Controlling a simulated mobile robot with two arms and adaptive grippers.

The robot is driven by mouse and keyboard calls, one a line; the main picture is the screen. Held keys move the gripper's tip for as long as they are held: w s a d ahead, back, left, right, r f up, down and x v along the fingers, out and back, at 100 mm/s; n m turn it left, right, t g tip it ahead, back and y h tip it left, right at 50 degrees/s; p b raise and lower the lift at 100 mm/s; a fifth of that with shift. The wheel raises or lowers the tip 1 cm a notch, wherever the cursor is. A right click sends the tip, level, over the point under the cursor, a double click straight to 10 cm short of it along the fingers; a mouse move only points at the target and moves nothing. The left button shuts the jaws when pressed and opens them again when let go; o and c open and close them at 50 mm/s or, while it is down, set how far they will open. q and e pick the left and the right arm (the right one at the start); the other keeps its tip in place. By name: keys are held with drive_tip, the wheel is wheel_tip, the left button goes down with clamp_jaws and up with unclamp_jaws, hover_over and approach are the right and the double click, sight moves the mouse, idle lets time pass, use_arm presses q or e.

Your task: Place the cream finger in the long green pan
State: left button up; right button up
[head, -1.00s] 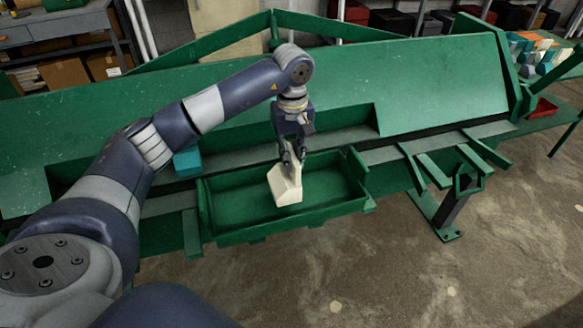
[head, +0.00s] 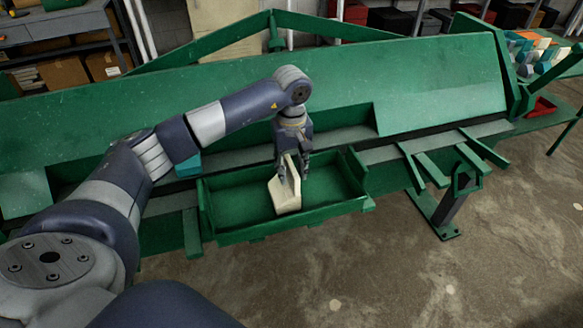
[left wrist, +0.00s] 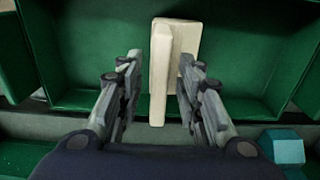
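The cream finger (head: 286,197) is a pale L-shaped block inside the long green pan (head: 240,232), near its front wall and right of its middle. It looks set down on the pan floor. My left gripper (head: 293,172) is over the pan with its fingers spread on both sides of the block's upright part. In the left wrist view, the cream finger (left wrist: 160,70) lies between the open fingertips (left wrist: 158,65), with a clear gap on the left side; contact on the right cannot be told. My right gripper is not in view.
A teal block (head: 188,166) lies behind the pan's left end. The big green machine (head: 420,85) rises behind the pan. Green brackets (head: 430,165) stick out at the right. Several coloured blocks (head: 535,55) and a red tray (head: 541,107) are at far right.

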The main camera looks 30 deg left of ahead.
use_arm(q)
drive_tip(key=shift+r, duration=0.45)
wheel_tip(320, 180, up, 11)
drive_tip(key=b, duration=0.2)
drive_tip(key=shift+r, duration=0.2)
drive_tip(key=shift+s+f, duration=0.1)
